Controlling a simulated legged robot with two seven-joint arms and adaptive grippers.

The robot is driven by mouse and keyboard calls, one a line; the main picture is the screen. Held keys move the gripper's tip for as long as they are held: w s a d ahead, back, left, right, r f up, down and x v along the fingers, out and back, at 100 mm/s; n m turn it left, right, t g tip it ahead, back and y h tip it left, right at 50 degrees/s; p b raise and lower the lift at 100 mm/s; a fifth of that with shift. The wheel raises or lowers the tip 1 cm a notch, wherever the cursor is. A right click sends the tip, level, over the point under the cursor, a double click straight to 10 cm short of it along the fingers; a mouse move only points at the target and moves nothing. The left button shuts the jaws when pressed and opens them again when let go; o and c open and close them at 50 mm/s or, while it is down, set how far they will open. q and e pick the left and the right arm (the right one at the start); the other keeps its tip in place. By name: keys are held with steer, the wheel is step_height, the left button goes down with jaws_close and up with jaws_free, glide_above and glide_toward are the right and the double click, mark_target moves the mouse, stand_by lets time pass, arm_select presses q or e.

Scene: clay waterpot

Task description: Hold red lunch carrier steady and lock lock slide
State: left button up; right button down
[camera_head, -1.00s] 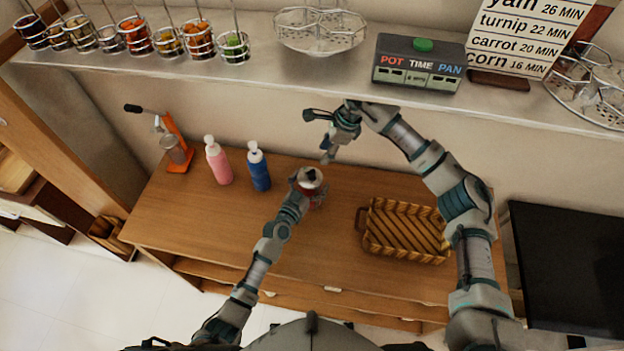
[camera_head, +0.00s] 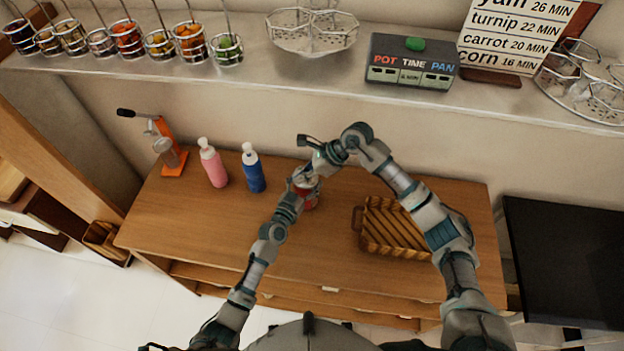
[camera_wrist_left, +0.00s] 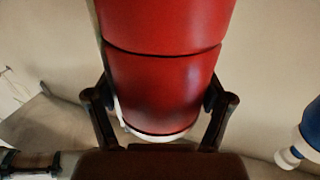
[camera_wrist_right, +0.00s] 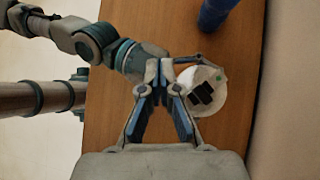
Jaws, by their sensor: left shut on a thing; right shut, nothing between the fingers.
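The red lunch carrier (camera_head: 311,199) stands upright on the wooden counter. It fills the middle of the left wrist view as a red round body (camera_wrist_left: 165,75). My left gripper (camera_wrist_left: 160,104) is shut on it, one finger on each side. In the right wrist view, the carrier's pale round lid (camera_wrist_right: 218,92) carries a dark piece (camera_wrist_right: 203,94) and a small green spot. I cannot tell if the dark piece is the lock slide. My right gripper (camera_wrist_right: 164,72) is shut and empty above the carrier, its fingertips beside the lid. The head view shows it close over the carrier's top.
A blue bottle (camera_head: 253,172) and a pink bottle (camera_head: 213,167) stand left of the carrier. An orange press (camera_head: 170,150) stands farther left. A woven basket (camera_head: 385,235) sits on the right, under my right arm. A shelf (camera_head: 270,85) runs behind. The front left counter is clear.

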steer(key=s+a+f+m+y, duration=0.1)
steer(key=s+f+m+y, duration=0.1)
steer(key=s+y, duration=0.1)
steer(key=m+t+h, duration=0.1)
steer(key=m+t, duration=0.7)
steer(key=t, duration=0.7)
glide_toward(313, 184)
steer(key=s+d+r, duration=0.2)
steer(key=s, duration=0.1)
steer(key=shift+s+d, duration=0.15)
steer(key=shift+d, duration=0.1)
steer(key=x, duration=1.4)
steer(key=shift+a, duration=0.1)
steer(key=shift+x, duration=1.6)
steer(key=shift+f, duration=0.1)
